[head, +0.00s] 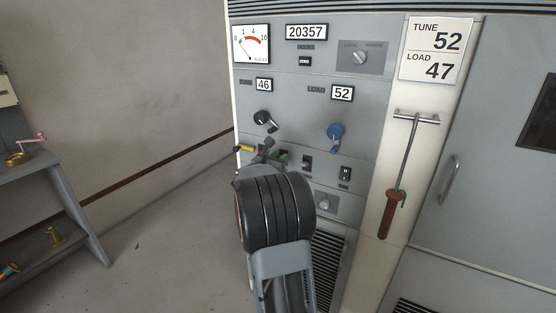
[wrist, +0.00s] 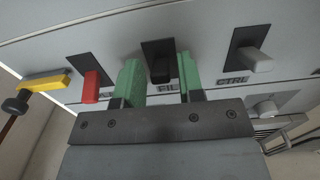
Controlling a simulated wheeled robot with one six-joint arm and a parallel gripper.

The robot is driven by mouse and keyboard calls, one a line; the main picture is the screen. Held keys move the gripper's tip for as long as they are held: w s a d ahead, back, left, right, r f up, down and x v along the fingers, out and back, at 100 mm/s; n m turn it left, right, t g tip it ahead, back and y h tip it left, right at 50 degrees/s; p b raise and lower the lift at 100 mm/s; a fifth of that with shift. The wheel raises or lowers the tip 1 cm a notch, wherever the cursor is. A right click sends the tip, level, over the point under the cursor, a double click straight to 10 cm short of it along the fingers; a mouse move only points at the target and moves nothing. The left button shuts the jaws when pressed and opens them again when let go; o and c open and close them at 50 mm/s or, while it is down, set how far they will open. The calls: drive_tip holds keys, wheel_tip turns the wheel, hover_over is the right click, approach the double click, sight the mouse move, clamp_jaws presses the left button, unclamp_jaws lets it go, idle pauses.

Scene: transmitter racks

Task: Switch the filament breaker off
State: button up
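The filament breaker (wrist: 159,62), a black lever on a dark plate with a "FIL" label under it, is near the middle of the wrist view. My gripper (wrist: 160,78) has green fingers and is open, one finger on each side of this lever. I cannot tell whether a finger touches it. The label is partly covered by my gripper. In the head view my gripper (head: 275,158) is at the breaker row, and my wrist and fingers hide most of the filament breaker there.
A red breaker lever (wrist: 91,86) is close left of my fingers, with a yellow handle (wrist: 42,82) beyond it. The grey CTRL breaker (wrist: 256,60) is to the right. Above are a black crank (head: 263,118) and a blue crank (head: 335,131). A hooked rod (head: 408,150) hangs right.

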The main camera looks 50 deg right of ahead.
clamp_jaws()
wheel_tip(320, 180, down, 3)
drive_tip(key=h+b, duration=0.3)
drive_tip(key=b, duration=0.6)
drive_tip(key=t+h+b, duration=0.1)
drive_tip(key=h+b, duration=0.2)
drive_tip(key=b, duration=0.7)
drive_tip(key=shift+t+h, duration=0.3)
drive_tip(key=shift+h, duration=0.1)
drive_tip(key=shift+r+b, duration=0.1)
drive_tip(key=shift+b, duration=0.45)
drive_tip(key=shift+o, duration=1.1)
unclamp_jaws()
drive_tip(key=p+v, duration=0.1)
drive_tip(key=v, duration=1.2)
drive_tip(key=shift+a+f, duration=0.15)
drive_tip(key=shift+f, duration=0.25)
